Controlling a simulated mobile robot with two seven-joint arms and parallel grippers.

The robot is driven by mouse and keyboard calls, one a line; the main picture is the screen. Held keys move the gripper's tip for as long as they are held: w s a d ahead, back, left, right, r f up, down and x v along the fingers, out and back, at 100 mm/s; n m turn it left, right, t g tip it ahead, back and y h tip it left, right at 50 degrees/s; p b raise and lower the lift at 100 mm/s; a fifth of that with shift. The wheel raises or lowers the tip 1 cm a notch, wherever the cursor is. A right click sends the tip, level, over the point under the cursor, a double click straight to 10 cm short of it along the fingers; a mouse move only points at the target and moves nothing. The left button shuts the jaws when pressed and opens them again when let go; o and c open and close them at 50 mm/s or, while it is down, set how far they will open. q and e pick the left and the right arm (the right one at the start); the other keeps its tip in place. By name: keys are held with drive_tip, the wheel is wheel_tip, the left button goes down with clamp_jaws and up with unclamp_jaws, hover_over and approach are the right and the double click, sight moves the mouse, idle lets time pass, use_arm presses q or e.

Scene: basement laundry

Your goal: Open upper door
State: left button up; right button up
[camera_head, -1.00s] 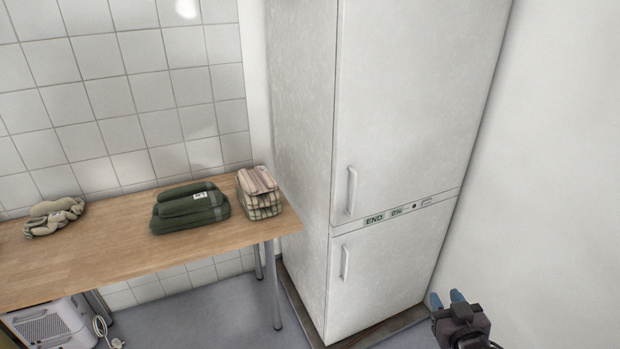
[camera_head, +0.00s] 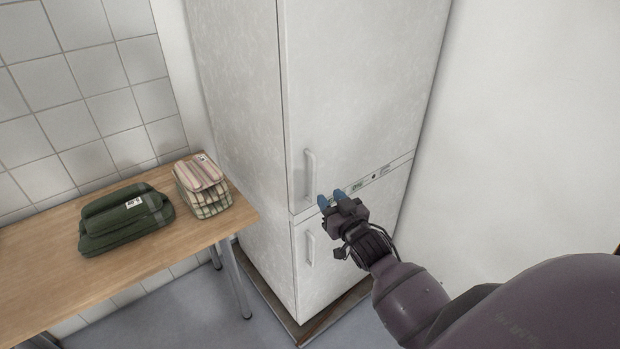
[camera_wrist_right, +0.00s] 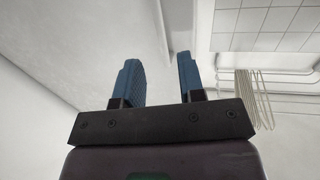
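The upper door (camera_head: 365,75) of the tall white fridge-like cabinet is shut. Its vertical white handle (camera_head: 310,175) is near the door's lower left edge. The lower door (camera_head: 345,255) is also shut, with its own handle (camera_head: 310,248). My right gripper (camera_head: 331,198) is just right of and below the upper handle in the head view, in front of the display strip. Its blue fingers are apart, with nothing between them in the right wrist view (camera_wrist_right: 160,80). I cannot tell how far the fingers are from the door. My left gripper is not in view.
A white wall (camera_head: 530,130) is close on the right. In the wrist view, a wire rack (camera_wrist_right: 252,98) hangs at right.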

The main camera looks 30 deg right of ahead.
sight(315, 181)
drive_tip(key=w, duration=0.6)
drive_tip(key=w+d, duration=0.1)
drive_tip(key=w, duration=0.2)
drive_tip(key=shift+c, duration=0.3)
clamp_jaws()
